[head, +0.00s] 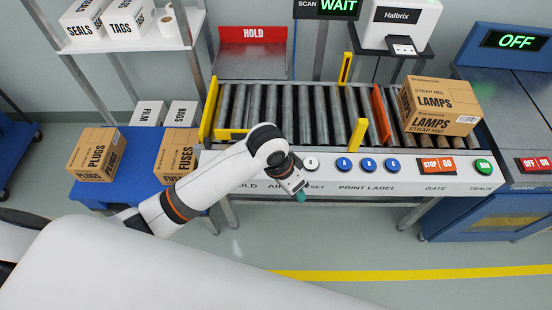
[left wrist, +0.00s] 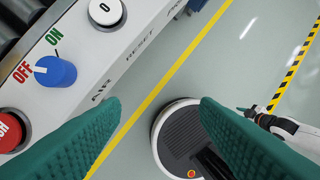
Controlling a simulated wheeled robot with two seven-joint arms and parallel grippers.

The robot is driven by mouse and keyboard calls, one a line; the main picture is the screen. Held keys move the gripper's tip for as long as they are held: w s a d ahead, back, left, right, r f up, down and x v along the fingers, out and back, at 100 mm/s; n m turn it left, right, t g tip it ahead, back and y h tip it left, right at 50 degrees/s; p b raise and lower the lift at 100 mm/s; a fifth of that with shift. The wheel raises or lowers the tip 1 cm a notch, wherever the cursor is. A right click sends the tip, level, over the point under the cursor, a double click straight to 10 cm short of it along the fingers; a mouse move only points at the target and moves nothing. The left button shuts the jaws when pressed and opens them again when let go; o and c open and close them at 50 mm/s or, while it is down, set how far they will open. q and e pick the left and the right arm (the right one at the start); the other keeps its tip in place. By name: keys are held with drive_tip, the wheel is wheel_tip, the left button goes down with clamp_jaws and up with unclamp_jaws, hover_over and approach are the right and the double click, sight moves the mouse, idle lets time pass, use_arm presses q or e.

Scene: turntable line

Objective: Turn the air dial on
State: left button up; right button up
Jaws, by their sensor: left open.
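The air dial (left wrist: 56,72) is a blue knob on the white panel in the left wrist view, with its white pointer toward the red OFF label (left wrist: 22,72). The green ON label (left wrist: 54,36) is above it. In the head view my left arm hides the dial. My left gripper (head: 301,197) hangs at the front edge of the panel, and its teal fingers (left wrist: 160,108) are open and empty, apart from the dial. What looks like my right gripper (left wrist: 246,112) shows small at the right of the left wrist view; its jaws are unclear.
A red button (left wrist: 10,130) and a white reset button (left wrist: 105,12) flank the dial. Blue print buttons (head: 368,165) sit further right. A LAMPS box (head: 438,106) rests on the rollers. PLUGS (head: 94,152) and FUSES (head: 178,152) boxes stand on a blue table at left.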

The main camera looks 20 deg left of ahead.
use_arm(q)
drive_tip(key=w+a+r+n+g+y, duration=0.1)
drive_tip(key=w+a+r, duration=0.1)
drive_tip(key=w+a, duration=0.25)
drive_tip(key=w+a+r+y, duration=0.2)
drive_tip(key=w+a+r, duration=0.1)
drive_tip(key=w, duration=0.3)
wheel_tip(320, 180, down, 12)
drive_tip(key=shift+s+d+f+p, duration=0.1)
drive_tip(key=shift+p, duration=0.2)
use_arm(e)
drive_tip(key=shift+a+r, duration=0.15)
drive_tip(key=shift+r, duration=0.2)
drive_tip(key=shift+s, duration=0.1)
use_arm(q)
drive_tip(key=c, duration=1)
